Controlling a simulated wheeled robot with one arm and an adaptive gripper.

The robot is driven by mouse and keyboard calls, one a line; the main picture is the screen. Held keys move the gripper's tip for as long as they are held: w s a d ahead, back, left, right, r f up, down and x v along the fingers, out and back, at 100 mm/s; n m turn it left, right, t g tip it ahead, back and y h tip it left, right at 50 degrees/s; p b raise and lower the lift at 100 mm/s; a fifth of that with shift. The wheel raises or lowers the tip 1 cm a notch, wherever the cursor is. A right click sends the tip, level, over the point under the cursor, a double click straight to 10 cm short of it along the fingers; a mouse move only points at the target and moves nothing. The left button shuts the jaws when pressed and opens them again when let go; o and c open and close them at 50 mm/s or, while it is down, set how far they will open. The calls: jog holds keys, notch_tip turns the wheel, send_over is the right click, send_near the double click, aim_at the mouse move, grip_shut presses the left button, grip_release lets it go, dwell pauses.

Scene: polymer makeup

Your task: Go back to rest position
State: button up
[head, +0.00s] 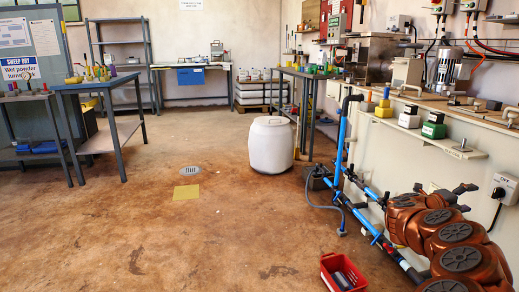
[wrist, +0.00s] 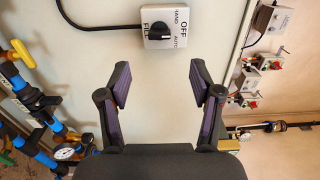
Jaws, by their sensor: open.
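In the wrist view my gripper (wrist: 160,84) is open, its two black fingers with purple pads spread wide and nothing between them. Beyond the fingertips is a pale wall panel. A grey selector switch (wrist: 165,27) with a black knob sits on it, marked FILL, OFF, HAND and AUTO. The fingers look apart from the switch. In the head view my copper-coloured arm (head: 461,258) is folded at the lower right, beside the wall. A grey switch box with a black knob (head: 506,188) is on the wall near it.
Blue pipework (head: 341,142) runs along the wall left of my arm. A red crate (head: 342,272) lies on the floor in front. A white drum (head: 271,146) stands farther back. A shelf with small bottles (head: 408,118) is above the arm. The middle floor is mostly clear.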

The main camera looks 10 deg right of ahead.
jog(key=w+a+r+n+t+y+p, duration=0.45)
jog(key=w+a+r+n+t, duration=0.2)
jog(key=w+a+r, duration=0.35)
jog(key=w+a+r+n+t+y+p, duration=0.3)
jog(key=w+a+r+n+t+p, duration=0.35)
jog(key=a+r, duration=0.6)
jog(key=a+r+n+t+y+p, duration=0.1)
jog(key=a+r+n+y+p, duration=0.5)
jog(key=a, duration=0.8)
jog(key=a+r+n+t+y+p, duration=0.1)
jog(key=a+r+n+y+p, duration=0.45)
jog(key=a, duration=0.75)
jog(key=s+a+n+g+y+p, duration=0.4)
jog(key=s+a+n+g+p, duration=0.35)
jog(key=s+a, duration=0.85)
jog(key=s+d+n+g+h+p, duration=0.1)
jog(key=s+d+g+p, duration=0.2)
jog(key=s, duration=0.8)
jog(key=s+d+n+g+h+p, duration=0.1)
jog(key=s+d+g+p, duration=0.3)
jog(key=s, duration=0.8)
jog(key=s+d+n+g+h+p, duration=0.1)
jog(key=s+d+g+h+p, duration=0.2)
jog(key=s, duration=0.9)
jog(key=p, duration=0.3)
jog(key=shift+d+r, duration=0.15)
jog(key=shift+d, duration=0.1)
